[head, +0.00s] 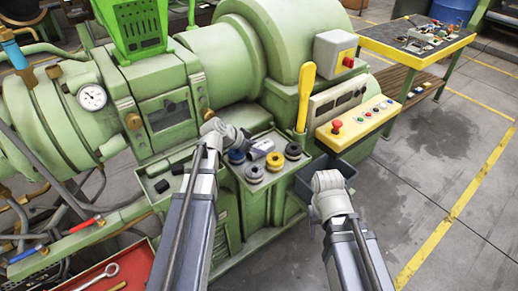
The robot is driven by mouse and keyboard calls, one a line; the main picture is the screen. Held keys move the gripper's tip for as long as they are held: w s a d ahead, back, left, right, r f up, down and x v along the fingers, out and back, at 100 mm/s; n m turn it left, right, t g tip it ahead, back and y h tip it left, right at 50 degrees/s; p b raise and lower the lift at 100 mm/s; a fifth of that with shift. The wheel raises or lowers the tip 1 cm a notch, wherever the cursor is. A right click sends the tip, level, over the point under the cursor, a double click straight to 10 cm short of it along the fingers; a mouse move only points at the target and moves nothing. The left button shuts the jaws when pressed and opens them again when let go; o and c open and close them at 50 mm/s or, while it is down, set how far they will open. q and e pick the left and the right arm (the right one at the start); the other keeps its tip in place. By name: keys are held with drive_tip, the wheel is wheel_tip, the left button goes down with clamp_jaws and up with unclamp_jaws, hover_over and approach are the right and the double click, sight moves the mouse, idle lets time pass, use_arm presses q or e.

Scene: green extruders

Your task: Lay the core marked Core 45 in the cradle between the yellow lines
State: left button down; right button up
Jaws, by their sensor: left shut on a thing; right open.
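My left gripper (236,136) is over the back left of the green bench top, next to the machine front. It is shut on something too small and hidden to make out. My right gripper (328,181) is open at the bench's right end, in front of a dark bin; its fingertips are mostly hidden by my wrist. Several ring-shaped cores lie on the bench: a blue one (236,157), a grey-black one (254,174), a yellow one (275,161) and a black one (293,151). No label can be read. I cannot make out a cradle or its yellow lines.
The green extruder (215,60) stands close behind the bench. A yellow lever (305,95) and a yellow button panel (355,122) rise at the back right. A red tray (105,271) with a wrench is at lower left.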

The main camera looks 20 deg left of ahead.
use_arm(q)
drive_tip(key=shift+r, duration=0.15)
wheel_tip(320, 180, up, 10)
drive_tip(key=p, duration=1)
